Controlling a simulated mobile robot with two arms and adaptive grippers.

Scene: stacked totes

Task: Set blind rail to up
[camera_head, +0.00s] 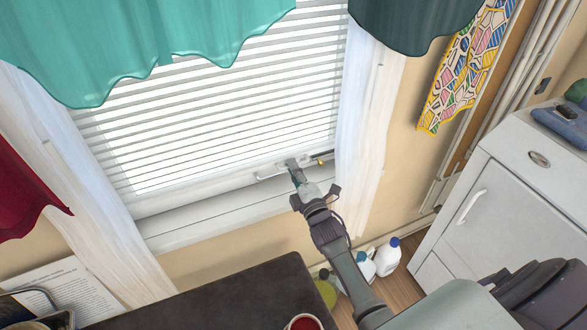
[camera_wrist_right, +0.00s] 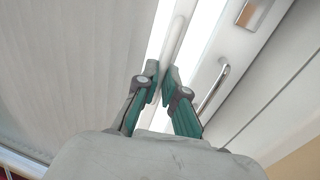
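The white slatted blind (camera_head: 215,110) hangs down over nearly the whole window, with its bottom rail close to the sill. My right gripper (camera_head: 296,170) reaches up to the lower right part of the blind. In the right wrist view the blind's rail (camera_wrist_right: 176,38) is a pale rounded bar running between the two green-padded fingertips (camera_wrist_right: 161,82). The fingers are close together and look shut on it, though the contact is partly hidden. The left gripper is not in view.
A metal window handle (camera_wrist_right: 213,88) lies just right of the fingers. White curtains (camera_head: 365,120) flank the window, and teal valances (camera_head: 150,45) hang above. A dark table (camera_head: 215,300) stands below; white cabinets (camera_head: 515,215) and bottles (camera_head: 387,256) are at right.

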